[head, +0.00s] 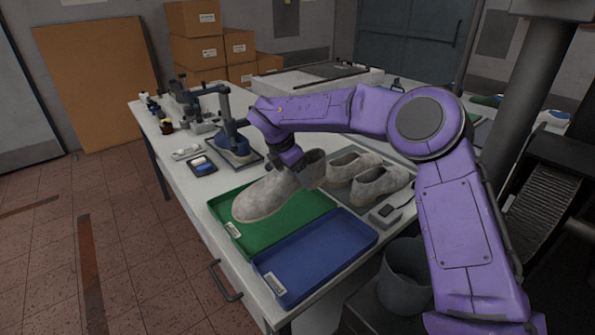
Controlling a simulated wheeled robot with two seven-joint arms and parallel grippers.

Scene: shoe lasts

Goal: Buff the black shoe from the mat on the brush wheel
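My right arm comes in from the right, and my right gripper (298,168) is shut on a mottled grey shoe (265,197). The fingers are at the shoe's opening, partly hidden by it. The shoe appears held above the green tray (297,217), toe toward the lower left. Two similar grey shoes (374,182) stand on a grey mat (340,157) behind it. No clearly black shoe shows. A dark ribbed part (545,205) of a machine stands at the right; I cannot tell whether it is the brush wheel. My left gripper is not in view.
An empty blue tray (315,257) lies at the front table edge. A grey block with a brush (385,214) lies to its right, above a dark bin (404,278). A blue shoe (234,146) sits under a post stand (226,110) at the back left.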

